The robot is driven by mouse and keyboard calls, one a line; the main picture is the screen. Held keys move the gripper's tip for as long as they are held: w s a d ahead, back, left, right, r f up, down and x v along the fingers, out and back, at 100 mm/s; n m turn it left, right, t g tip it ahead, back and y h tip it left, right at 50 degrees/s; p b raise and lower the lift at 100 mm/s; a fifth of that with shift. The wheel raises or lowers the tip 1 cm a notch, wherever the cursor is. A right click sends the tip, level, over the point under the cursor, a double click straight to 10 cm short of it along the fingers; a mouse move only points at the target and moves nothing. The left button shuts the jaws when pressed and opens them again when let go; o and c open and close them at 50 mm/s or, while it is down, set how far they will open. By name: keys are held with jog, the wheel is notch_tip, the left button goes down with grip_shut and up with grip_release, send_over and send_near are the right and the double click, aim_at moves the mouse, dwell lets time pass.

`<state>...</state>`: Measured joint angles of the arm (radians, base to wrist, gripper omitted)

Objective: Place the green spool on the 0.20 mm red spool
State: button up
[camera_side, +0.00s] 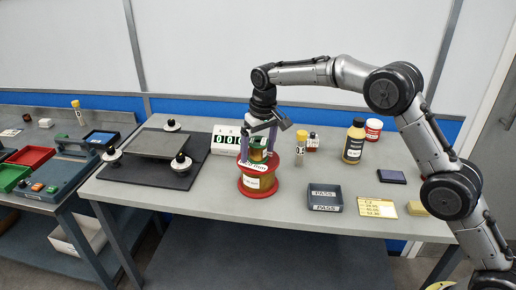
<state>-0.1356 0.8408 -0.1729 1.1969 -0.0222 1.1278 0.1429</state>
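The red spool (270,183) stands upright on the bench, with wide red flanges, a copper-coloured middle and a white label. A white label ending in "mm" shows on its top flange; the figures are too small or covered to read. The small green spool (258,155) is directly over the red spool's top, partly hidden by my fingers. My gripper (257,151) points down with one finger on each side of the green spool and appears shut on it. I cannot tell whether the green spool touches the red flange or hangs just above it.
A small vial (301,144) stands just right of the spools. A dark PASS tray (324,198) lies front right. Bottles (354,142) stand further right.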

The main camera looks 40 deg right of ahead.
aim_at(263, 144)
jog(key=shift+r, duration=0.1)
jog(key=r, duration=0.4)
jog(key=s+r, duration=0.1)
jog(key=r, duration=0.7)
jog(key=shift+s, duration=0.4)
jog(key=shift+s+r, duration=0.1)
jog(key=s+d+r+t, duration=0.1)
jog(key=s+d+r, duration=0.25)
jog(key=s, duration=0.75)
jog(key=s+d+r+t, duration=0.15)
jog(key=s+r, duration=0.25)
jog(key=s, duration=0.6)
jog(key=s+d+f, duration=0.1)
jog(key=s+f, duration=0.2)
jog(key=s, duration=0.3)
jog(key=s+f+t, duration=0.1)
jog(key=s+f, duration=0.3)
jog(key=s, duration=0.3)
jog(key=s+d+f, duration=0.1)
jog(key=s+f, duration=0.2)
jog(key=s, duration=0.3)
jog(key=shift+s+d+f, duration=0.15)
jog(key=shift+s+d, duration=0.1)
jog(key=shift+d, duration=0.05)
